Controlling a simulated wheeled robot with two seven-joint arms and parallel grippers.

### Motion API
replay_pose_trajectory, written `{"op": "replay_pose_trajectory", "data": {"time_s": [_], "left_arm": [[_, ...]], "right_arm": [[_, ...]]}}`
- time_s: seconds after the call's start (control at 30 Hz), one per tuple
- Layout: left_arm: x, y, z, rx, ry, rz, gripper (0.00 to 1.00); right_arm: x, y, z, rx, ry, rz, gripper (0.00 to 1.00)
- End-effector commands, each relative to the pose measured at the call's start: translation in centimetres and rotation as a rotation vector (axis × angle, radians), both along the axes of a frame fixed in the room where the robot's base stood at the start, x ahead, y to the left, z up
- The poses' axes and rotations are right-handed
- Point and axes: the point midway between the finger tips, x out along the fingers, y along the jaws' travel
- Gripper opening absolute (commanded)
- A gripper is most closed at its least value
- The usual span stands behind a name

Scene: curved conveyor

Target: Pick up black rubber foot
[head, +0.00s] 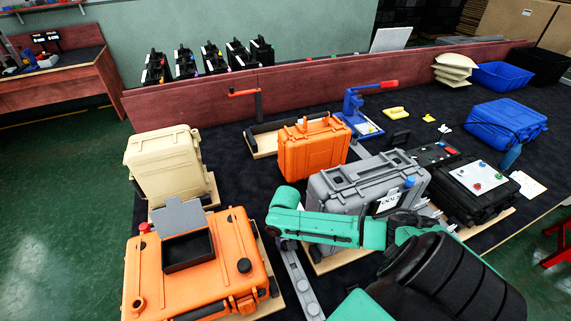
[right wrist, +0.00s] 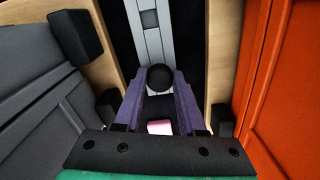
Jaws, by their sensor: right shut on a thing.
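My right gripper (right wrist: 160,80) is shut on a round black rubber foot (right wrist: 159,77), held between the tips of its purple fingers in the right wrist view. In the head view my green right arm reaches left across the front of the grey case. Its hand points down between the grey case (head: 338,187) and the orange case at the front (head: 213,285), and the held foot cannot be made out there. Another round black piece (head: 244,265) sits on top of the front orange case. My left gripper is out of view.
A grey rail (head: 297,283) runs below the hand, between the cases; it also shows in the right wrist view (right wrist: 150,18). A black open box (head: 188,251) lies on the front orange case. A beige case (head: 163,162) and another orange case (head: 313,148) stand behind.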

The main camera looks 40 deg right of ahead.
Motion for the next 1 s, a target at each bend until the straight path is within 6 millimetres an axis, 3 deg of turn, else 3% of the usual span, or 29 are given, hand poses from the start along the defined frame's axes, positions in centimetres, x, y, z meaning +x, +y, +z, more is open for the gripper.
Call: {"op": "replay_pose_trajectory", "data": {"time_s": [0.17, 0.4, 0.6, 0.8, 1.0], "left_arm": [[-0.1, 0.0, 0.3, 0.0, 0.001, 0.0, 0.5], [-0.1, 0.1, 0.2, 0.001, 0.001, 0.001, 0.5], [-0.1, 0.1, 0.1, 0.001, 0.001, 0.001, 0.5], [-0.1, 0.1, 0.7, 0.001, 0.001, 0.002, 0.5], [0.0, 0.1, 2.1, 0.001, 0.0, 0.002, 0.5]], "right_arm": [[0.0, 0.0, 2.8, -0.002, -0.002, 0.003, 0.0], [0.1, 0.0, 11.9, -0.002, -0.007, 0.004, 0.0], [0.1, 0.0, 17.7, -0.001, -0.004, 0.001, 0.0], [0.0, 0.0, 20.1, 0.001, 0.0, 0.0, 0.0], [0.0, 0.0, 21.0, 0.0, 0.001, 0.0, 0.0]]}}
